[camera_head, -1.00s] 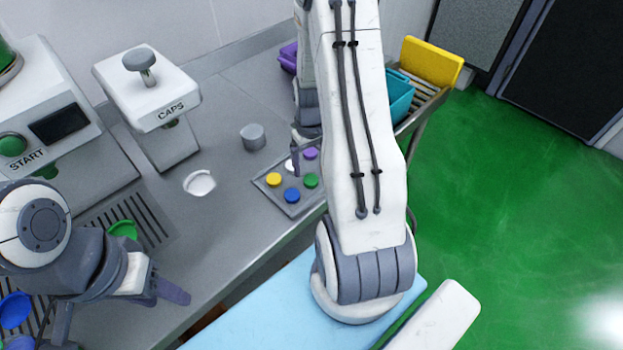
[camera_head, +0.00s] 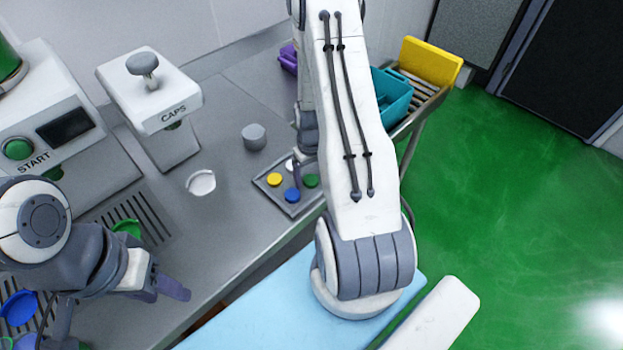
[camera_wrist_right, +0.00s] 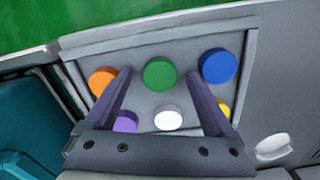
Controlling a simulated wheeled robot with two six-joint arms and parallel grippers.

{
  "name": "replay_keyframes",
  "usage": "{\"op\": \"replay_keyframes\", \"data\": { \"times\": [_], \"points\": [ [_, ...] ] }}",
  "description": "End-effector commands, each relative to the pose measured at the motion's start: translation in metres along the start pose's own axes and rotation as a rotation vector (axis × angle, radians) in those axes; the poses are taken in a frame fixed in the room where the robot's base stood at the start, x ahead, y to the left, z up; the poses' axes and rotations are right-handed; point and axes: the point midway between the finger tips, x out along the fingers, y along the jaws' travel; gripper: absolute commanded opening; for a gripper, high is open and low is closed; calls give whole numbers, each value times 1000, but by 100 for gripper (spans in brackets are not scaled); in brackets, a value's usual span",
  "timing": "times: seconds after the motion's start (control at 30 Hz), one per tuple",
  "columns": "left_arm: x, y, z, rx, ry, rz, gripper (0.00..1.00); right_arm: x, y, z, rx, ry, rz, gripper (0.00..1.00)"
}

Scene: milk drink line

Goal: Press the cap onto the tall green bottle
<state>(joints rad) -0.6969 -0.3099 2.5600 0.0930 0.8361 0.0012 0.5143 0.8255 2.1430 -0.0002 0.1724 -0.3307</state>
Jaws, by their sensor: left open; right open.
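Round caps sit on a small grey tray (camera_head: 262,184), among them a green cap (camera_head: 311,181). In the right wrist view the green cap (camera_wrist_right: 160,73) lies between the fingertips of my open right gripper (camera_wrist_right: 160,76), with no visible grip on it. In the head view the right gripper (camera_head: 297,170) is over the tray, partly hidden by its arm. My left gripper (camera_head: 168,290) is open near the counter's front edge. A green object (camera_head: 127,228) shows behind the left arm on the grate; I cannot tell if it is the tall bottle. The CAPS machine (camera_head: 160,100) stands at the back.
Orange (camera_wrist_right: 102,81), blue (camera_wrist_right: 219,65), purple (camera_wrist_right: 125,121), white (camera_wrist_right: 168,119) and yellow (camera_wrist_right: 224,107) caps surround the green one. A grey cylinder (camera_head: 254,137) and a white round dish (camera_head: 201,182) are left of the tray. The START machine (camera_head: 50,140) stands at left.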

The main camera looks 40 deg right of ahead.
Motion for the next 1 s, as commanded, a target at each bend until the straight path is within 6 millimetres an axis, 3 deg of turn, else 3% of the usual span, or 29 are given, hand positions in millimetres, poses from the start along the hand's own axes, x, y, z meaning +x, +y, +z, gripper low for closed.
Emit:
{"op": "replay_keyframes", "data": {
  "times": [0.13,0.17,0.37,0.4,0.77,1.0],
  "points": [
    [0,0,0,0,0,0,50,0,0,0,0,0,0,88],
    [0,0,0,0,0,0,50,0,0,0,0,0,0,80],
    [0,0,0,0,0,0,50,0,0,0,0,0,0,4],
    [0,0,0,0,0,0,50,0,0,0,0,-1,0,0],
    [1,0,0,0,0,0,50,-3,0,0,0,1,0,0],
    [9,-1,0,0,0,0,50,-26,0,-2,0,6,2,0]
  ]
}}
